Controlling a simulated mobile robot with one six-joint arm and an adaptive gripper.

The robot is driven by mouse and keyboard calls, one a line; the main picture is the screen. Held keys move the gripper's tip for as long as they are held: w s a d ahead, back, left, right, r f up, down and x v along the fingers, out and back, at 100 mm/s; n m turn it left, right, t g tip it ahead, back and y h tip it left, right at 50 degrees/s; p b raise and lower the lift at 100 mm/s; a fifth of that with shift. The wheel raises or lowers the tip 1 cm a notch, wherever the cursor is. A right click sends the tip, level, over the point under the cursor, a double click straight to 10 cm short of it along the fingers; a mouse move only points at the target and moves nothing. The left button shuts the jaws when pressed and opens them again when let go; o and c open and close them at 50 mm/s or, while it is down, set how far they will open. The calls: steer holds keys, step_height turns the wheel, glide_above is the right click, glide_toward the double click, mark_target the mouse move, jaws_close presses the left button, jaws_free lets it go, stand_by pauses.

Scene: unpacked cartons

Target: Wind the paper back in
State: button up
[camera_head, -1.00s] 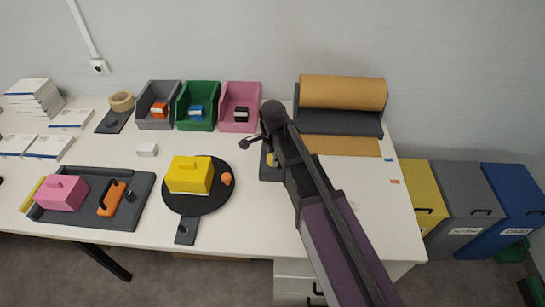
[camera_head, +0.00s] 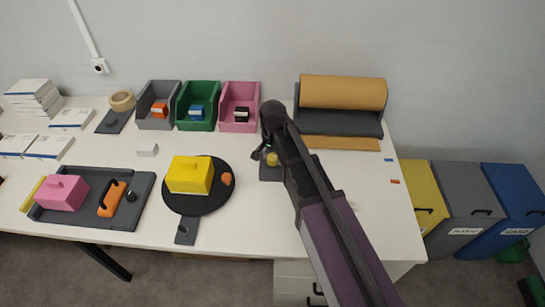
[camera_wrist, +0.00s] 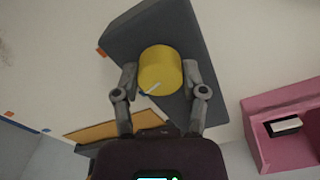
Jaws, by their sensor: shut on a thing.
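The brown paper roll (camera_head: 343,92) lies in a dark grey holder (camera_head: 340,122) at the back right of the table. A short flat strip of paper (camera_head: 340,143) sticks out in front of it; part of it shows in the wrist view (camera_wrist: 95,130). A yellow round knob (camera_head: 272,159) stands on a dark grey base (camera_head: 270,174) left of the strip. In the wrist view, my gripper (camera_wrist: 160,78) is shut on the yellow knob (camera_wrist: 161,65), one finger on each side. A blue-and-white pointer mark shows at the knob's edge. My arm hides part of the base.
Pink (camera_head: 241,107), green (camera_head: 198,106) and grey (camera_head: 158,104) bins stand left of the holder. A black turntable (camera_head: 190,208) with a yellow block is nearer the front. The table right of my arm is mostly clear.

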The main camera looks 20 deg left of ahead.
steer(key=n, duration=1.4)
steer(key=shift+n, duration=0.3)
steer(key=o, duration=1.1)
steer(key=shift+o, duration=0.2)
steer(key=shift+m, duration=0.6)
